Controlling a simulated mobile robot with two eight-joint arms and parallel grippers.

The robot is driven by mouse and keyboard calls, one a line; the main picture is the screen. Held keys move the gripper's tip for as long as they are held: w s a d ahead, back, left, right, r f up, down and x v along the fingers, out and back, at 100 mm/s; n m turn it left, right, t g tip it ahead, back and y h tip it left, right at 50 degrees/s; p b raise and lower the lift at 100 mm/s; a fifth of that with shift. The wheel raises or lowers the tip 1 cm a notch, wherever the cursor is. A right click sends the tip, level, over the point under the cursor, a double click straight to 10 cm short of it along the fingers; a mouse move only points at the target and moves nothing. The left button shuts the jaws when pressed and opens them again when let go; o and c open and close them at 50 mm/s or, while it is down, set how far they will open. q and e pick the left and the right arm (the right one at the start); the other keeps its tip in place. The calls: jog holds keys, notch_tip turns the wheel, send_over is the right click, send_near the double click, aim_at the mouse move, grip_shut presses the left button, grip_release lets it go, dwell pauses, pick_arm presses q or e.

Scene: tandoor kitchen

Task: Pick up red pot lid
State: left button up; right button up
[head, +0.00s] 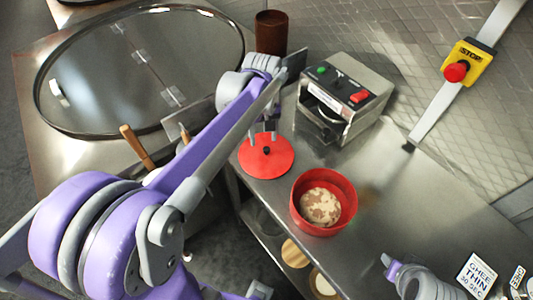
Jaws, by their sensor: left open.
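The red pot lid (268,168) lies flat on the steel counter, with a small dark knob at its middle. My left gripper (264,137) is open and points down over the back part of the lid, close to the knob. I cannot tell whether its fingers touch the lid. The red pot (345,215) stands open to the right of the lid, with round flatbread inside. Part of my right arm shows at the bottom right, but I cannot make out its gripper's jaws.
A steel machine (362,122) with green and red buttons stands behind the pot. A dark brown canister (271,33) and a large round glass-topped lid (150,65) are further back. A label card (476,275) stands at the lower right.

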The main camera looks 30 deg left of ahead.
aim_at(266, 149)
pick_arm(q)
jog(key=f, duration=0.4)
jog(key=shift+w+d+f, duration=0.2)
jog(key=shift+d+f, duration=0.2)
grip_shut()
